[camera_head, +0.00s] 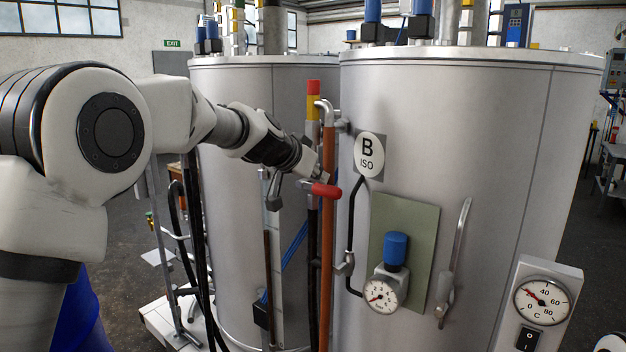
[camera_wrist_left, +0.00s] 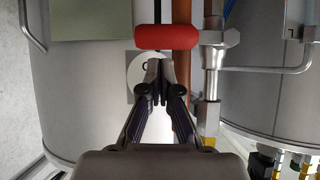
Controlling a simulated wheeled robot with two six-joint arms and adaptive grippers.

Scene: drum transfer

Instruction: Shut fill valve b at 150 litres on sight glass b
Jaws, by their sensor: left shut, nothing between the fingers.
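Tank B (camera_head: 450,110) carries a round "B ISO" label. The red valve handle (camera_head: 326,190) sits at its left side; in the wrist view the red handle (camera_wrist_left: 167,37) lies crosswise to the metal fill pipe (camera_wrist_left: 213,75). A vertical tube (camera_head: 327,240), apparently sight glass b, is amber up to near its top bend; no litre marks are readable. My left gripper (camera_head: 307,170) is just left of and above the handle. In the wrist view its shut, empty fingertips (camera_wrist_left: 158,82) are apart from the handle in the picture. My right gripper is not in view.
A second tank (camera_head: 235,120) stands at left, with its own tube and hoses. A green-grey panel (camera_head: 412,222) with a gauge (camera_head: 381,296) and a grey lever (camera_head: 455,250) are on tank B's front. A temperature box (camera_head: 540,300) stands at lower right.

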